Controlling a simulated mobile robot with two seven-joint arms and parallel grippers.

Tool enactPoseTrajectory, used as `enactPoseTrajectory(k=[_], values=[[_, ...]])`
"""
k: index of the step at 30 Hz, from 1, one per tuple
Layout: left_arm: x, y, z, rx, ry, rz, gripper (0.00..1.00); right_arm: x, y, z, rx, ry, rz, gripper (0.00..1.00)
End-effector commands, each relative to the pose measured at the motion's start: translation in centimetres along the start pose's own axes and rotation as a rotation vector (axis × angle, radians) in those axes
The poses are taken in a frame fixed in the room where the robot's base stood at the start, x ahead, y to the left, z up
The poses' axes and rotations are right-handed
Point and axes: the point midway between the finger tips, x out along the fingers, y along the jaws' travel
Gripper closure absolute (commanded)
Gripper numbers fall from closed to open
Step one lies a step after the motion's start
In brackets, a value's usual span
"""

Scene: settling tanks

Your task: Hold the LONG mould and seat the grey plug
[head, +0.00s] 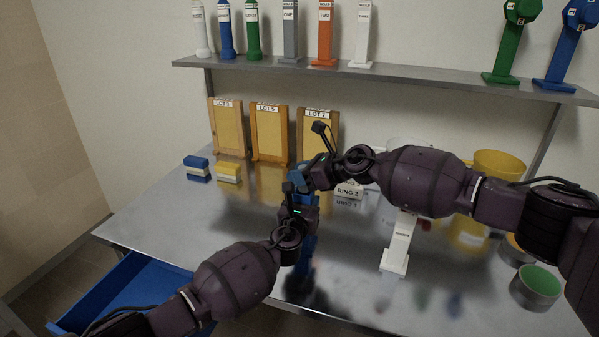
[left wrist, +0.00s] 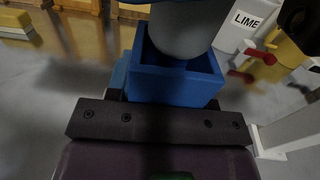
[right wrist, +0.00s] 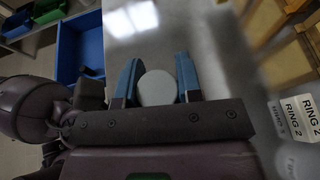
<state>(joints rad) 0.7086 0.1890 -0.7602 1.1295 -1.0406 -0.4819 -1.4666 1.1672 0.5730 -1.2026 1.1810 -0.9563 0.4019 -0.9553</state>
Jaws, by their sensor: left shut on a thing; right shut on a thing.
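The blue mould (left wrist: 150,85) is an upright, square, open-topped box in the left wrist view. My left gripper (head: 299,205) is shut on it; blue also shows below this gripper in the head view. The grey plug (left wrist: 183,32) is a rounded cylinder above the mould's opening, its lower end at or just inside the rim; I cannot tell how deep. My right gripper (right wrist: 154,88) is shut on the plug, which shows as a pale disc between blue fingers in the right wrist view. The plug is hidden in the head view, and no LONG label is readable.
A white stand (head: 398,245) is right of the grippers. A green-lined bowl (head: 537,285) and yellow bucket (head: 500,163) stand farther right. Blue and yellow blocks (head: 196,166) and wooden LOT frames (head: 269,133) are behind. A shelf (head: 420,76) runs above. A blue drawer (head: 125,293) is open at lower left.

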Motion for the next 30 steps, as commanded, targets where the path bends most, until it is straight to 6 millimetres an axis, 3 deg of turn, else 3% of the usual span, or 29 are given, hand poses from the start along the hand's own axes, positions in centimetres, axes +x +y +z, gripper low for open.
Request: enactPoseTrajectory(k=[30], values=[[0.0,0.0,0.0,0.0,0.0,0.0,0.85,0.8,0.0,-1.9,0.002,0.0,0.0,0.9]])
